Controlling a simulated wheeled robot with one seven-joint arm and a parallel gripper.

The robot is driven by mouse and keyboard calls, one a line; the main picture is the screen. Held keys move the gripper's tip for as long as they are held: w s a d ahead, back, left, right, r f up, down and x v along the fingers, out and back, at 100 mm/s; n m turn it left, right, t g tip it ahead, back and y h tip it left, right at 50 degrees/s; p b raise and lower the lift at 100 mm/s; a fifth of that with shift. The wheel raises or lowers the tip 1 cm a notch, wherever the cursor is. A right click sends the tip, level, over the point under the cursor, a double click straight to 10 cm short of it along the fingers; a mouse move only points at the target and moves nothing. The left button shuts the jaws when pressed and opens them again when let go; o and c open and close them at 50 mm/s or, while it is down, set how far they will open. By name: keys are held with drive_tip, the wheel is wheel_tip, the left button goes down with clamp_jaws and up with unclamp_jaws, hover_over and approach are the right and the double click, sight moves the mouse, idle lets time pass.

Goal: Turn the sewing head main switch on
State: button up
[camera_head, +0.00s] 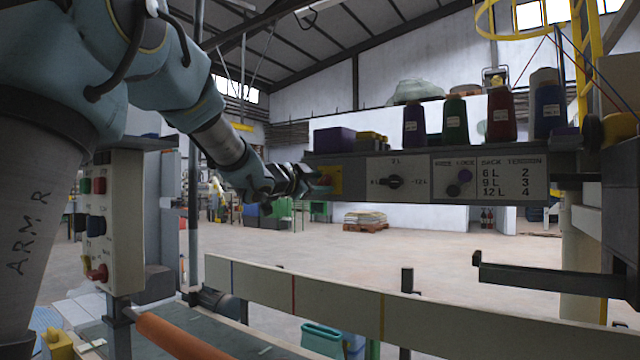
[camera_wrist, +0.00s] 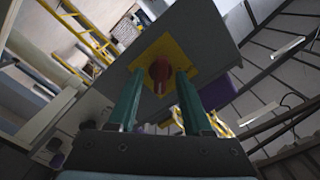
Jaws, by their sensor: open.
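A red rotary knob on a yellow square plate (camera_head: 337,180) sits at the left end of the grey sewing head panel (camera_head: 415,165). No label shows beside it. My gripper (camera_head: 308,179) is at that end of the panel, in front of the knob and partly covering it. In the wrist view the red knob (camera_wrist: 160,72) shows between and beyond the two green fingers of my open gripper (camera_wrist: 158,88). The fingers stand on either side of it; I cannot tell whether they touch it. The knob's grip appears roughly lined up with the fingers.
Thread cones (camera_head: 501,112) stand on top. A control box (camera_head: 97,215) with coloured buttons and another red knob is at left. A pale rail (camera_head: 330,300) runs below; the space between is free.

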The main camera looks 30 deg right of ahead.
drive_tip(key=v, duration=1)
drive_tip(key=shift+s+a, duration=0.15)
drive_tip(key=shift+a, duration=0.15)
